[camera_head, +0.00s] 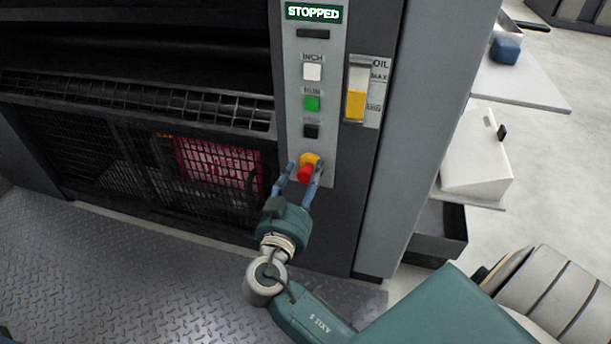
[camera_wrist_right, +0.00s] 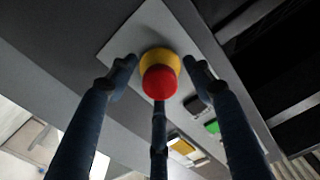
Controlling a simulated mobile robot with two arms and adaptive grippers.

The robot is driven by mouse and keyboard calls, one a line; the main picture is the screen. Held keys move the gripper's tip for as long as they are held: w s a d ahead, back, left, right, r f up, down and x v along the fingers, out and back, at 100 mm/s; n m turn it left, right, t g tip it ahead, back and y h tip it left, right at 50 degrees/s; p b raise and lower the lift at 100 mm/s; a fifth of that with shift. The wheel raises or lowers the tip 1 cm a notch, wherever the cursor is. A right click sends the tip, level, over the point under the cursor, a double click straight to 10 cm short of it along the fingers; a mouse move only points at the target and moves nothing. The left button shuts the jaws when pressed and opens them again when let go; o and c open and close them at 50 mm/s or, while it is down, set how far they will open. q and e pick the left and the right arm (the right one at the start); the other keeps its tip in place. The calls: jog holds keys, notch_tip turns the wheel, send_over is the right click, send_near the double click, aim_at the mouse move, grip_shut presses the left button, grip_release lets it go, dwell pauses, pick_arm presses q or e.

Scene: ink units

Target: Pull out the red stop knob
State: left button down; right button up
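The red stop knob (camera_head: 305,174) sits on a yellow collar (camera_head: 312,159) at the bottom of the light grey control panel (camera_head: 290,140). My right gripper (camera_head: 304,176) is at the knob, its blue fingers on either side of it. In the right wrist view the red knob (camera_wrist_right: 159,82) lies between the spread fingertips of the right gripper (camera_wrist_right: 161,78), with gaps at both sides. A third finger shows below the knob; whether it touches cannot be told. My left gripper cannot be made out.
Above the knob are black, green (camera_head: 312,103) and white buttons and a display (camera_head: 314,13) reading STOPPED. An oil gauge (camera_head: 357,95) is to the right. A mesh guard (camera_head: 120,160) is at the left. A white slanted box (camera_head: 475,160) stands further right.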

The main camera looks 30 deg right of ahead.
jog(key=v, duration=1.2)
